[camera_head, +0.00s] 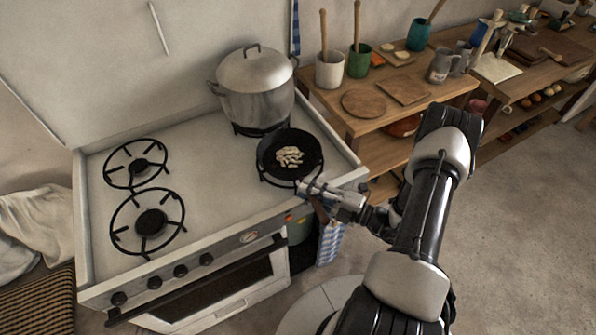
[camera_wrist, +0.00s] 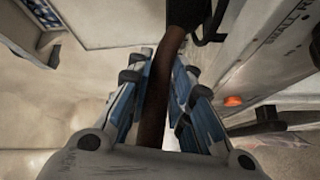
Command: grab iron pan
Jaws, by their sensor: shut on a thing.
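The iron pan (camera_head: 268,163) is black and round, and it sits at the front right burner of the stove. Pale chopped pieces of food (camera_head: 289,156) lie in it. My gripper (camera_head: 312,190) is at the pan's near side, at the stove's front right corner. In the wrist view my gripper (camera_wrist: 165,95) has its two blue-padded fingers on either side of the pan's dark brown handle (camera_wrist: 158,92), shut on it. The pan's body is mostly out of the wrist view.
A large lidded metal pot (camera_head: 254,85) stands close behind the pan. The two left burners (camera_head: 150,222) are empty. A wooden bench (camera_head: 440,90) with cups, boards and utensils runs along the wall at right. The floor (camera_head: 520,200) at right is clear.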

